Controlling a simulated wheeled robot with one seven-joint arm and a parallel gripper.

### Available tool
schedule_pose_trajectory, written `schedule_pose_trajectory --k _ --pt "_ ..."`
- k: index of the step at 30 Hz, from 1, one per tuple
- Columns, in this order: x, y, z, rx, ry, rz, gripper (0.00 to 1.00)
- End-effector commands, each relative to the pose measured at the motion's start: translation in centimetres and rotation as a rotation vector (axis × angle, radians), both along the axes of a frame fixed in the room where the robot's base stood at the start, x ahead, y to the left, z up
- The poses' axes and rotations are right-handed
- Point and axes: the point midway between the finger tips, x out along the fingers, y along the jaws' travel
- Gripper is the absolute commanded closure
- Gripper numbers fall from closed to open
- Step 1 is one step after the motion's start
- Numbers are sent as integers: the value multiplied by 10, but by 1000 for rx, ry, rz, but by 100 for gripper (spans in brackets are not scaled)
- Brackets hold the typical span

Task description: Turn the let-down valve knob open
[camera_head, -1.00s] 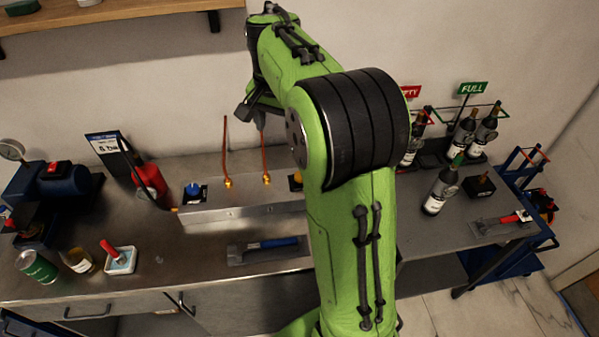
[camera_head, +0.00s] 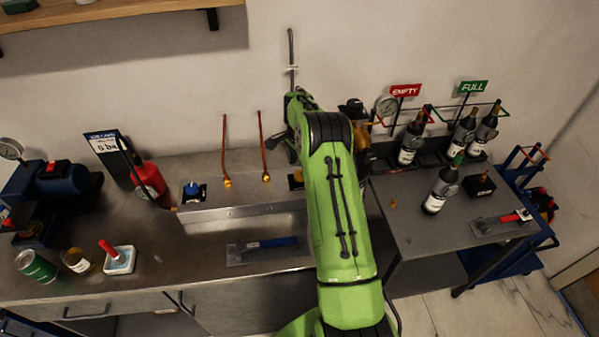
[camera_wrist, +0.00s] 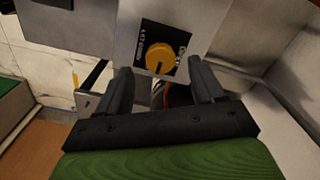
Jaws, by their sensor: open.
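The yellow round knob (camera_wrist: 160,58) sits on a black label plate (camera_wrist: 146,38) on a metal panel, in the wrist view. The small print on the plate is too small to read surely. My gripper (camera_wrist: 161,76) is open, with one finger on each side of the knob in the picture. I cannot tell how far the fingertips are from it, and nothing is between them. In the head view a sliver of the yellow knob (camera_head: 297,179) shows at the left edge of my green arm, which hides my gripper.
A blue knob (camera_head: 192,189) is on the same metal box (camera_head: 240,211), with two copper tubes (camera_head: 226,150) rising from it. A gauge (camera_head: 386,106) stands behind my arm. Several bottles (camera_head: 440,190) stand at right. A blue-handled tool (camera_head: 265,243) lies in front.

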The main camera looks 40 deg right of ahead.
Motion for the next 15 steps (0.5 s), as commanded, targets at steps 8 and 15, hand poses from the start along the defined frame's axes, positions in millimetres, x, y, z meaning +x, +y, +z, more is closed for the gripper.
schedule_pose_trajectory --k 8,15 --pt "0 0 -36 1 0 0 32" --pt "0 0 -38 0 -1 1 32"
